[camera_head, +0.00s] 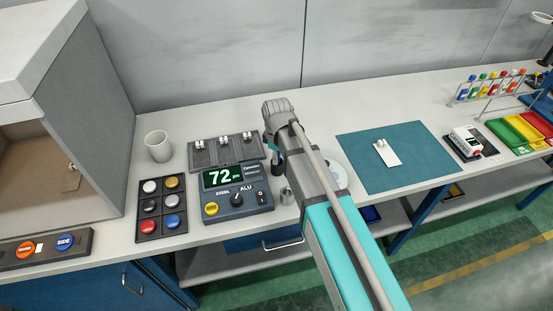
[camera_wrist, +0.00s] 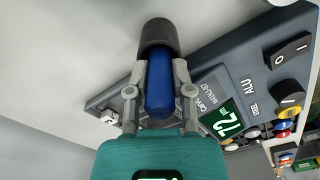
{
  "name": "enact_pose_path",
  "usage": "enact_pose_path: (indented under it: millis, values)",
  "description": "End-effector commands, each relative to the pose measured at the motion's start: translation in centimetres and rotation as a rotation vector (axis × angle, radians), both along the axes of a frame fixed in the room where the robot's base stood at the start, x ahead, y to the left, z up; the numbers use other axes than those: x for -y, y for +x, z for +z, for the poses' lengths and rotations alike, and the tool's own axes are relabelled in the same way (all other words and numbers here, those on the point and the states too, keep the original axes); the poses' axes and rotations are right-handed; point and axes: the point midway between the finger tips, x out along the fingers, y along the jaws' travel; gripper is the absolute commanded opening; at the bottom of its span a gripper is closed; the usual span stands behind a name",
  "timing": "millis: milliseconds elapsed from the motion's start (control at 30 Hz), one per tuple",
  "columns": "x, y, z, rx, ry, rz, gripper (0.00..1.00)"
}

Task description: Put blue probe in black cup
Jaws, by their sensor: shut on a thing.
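My gripper (camera_wrist: 160,92) is shut on the blue probe (camera_wrist: 160,85), with one grey finger on each side of it. The far end of the probe meets a dark, wider cylinder that looks like the black cup (camera_wrist: 157,36). The probe lines up with the cup's mouth, but I cannot tell how deep it sits inside. In the head view the black cup (camera_head: 278,165) stands beside the meter's right rear corner, just under my gripper. My arm hides most of the probe and fingers there.
The meter (camera_head: 237,191) reading 72 stands close to the left of the cup. A small metal cylinder (camera_head: 287,195) is in front of the cup. A white cup (camera_head: 158,146) and a button panel (camera_head: 161,208) are further left. A teal mat (camera_head: 365,175) lies to the right.

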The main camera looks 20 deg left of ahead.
Motion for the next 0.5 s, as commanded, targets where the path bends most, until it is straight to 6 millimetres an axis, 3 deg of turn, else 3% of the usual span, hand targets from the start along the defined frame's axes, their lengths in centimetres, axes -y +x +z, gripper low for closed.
enact_pose_path:
  millis: [500]
  values:
    - [0.0,-0.01,-0.52,0.0,0.0,0.0,0.0]
